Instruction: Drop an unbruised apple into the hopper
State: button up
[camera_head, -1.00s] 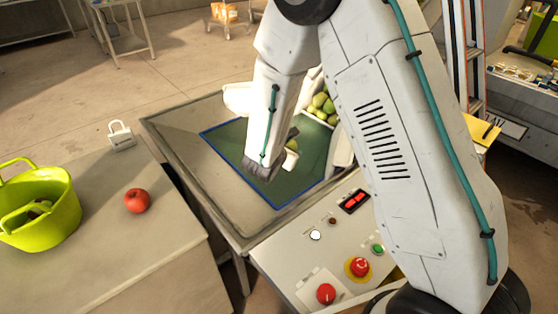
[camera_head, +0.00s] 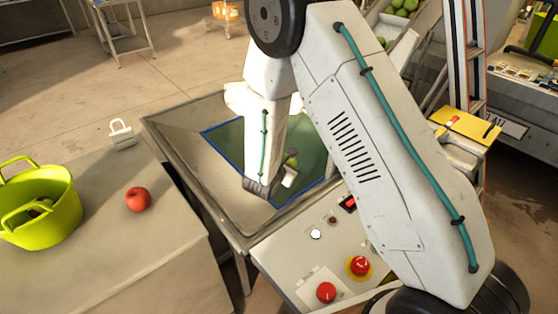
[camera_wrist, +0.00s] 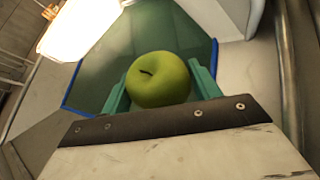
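My gripper (camera_wrist: 160,92) is shut on a green apple (camera_wrist: 158,72), its teal fingers on either side of it. The side facing the wrist camera looks smooth, with a dark stem and no visible bruise; the far side is hidden. In the head view a small part of the held apple (camera_head: 292,160) shows beside my wrist. The apple is over the metal hopper (camera_head: 172,137), which has a green inner area edged in blue. My arm hides part of the hopper. The exact height above it is hard to tell.
A control panel (camera_head: 290,275) with red knobs adjoins the hopper's front. Green apples (camera_head: 403,6) lie in a chute at the back. A ladder stands right.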

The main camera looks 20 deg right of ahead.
jog(key=o, duration=0.5)
jog(key=v, duration=0.7)
jog(key=shift+s+a+r, duration=0.15)
jog(key=shift+s+a, duration=0.1)
